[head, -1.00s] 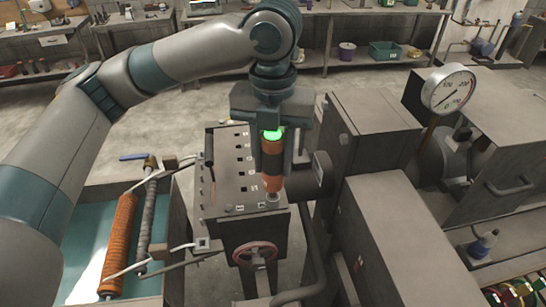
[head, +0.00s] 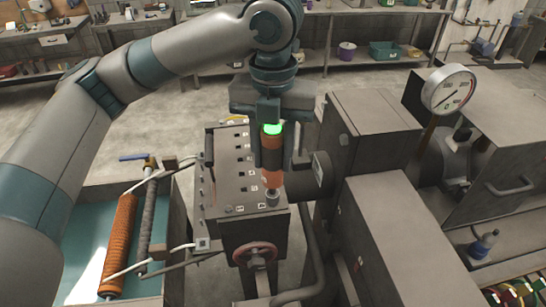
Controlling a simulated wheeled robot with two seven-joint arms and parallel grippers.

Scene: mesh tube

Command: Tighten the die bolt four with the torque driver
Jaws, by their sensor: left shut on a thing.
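My left gripper (head: 272,150) is shut on the torque driver (head: 272,165), an orange and dark tool with a lit green ring at its top. The driver stands upright over the near right corner of the grey die block (head: 235,225). Its lower end is at a bolt head (head: 272,195) there; I cannot tell whether this is die bolt four. The block's top has several dark holes with small white labels, too small to read. My right gripper is not in view.
A red handwheel (head: 256,254) is on the block's front. A pressure gauge (head: 449,89) stands on the machine at right. At left, a tray (head: 82,235) holds an orange coil (head: 119,240) and a grey roll (head: 149,220). Grey machine housings (head: 410,240) crowd the right side.

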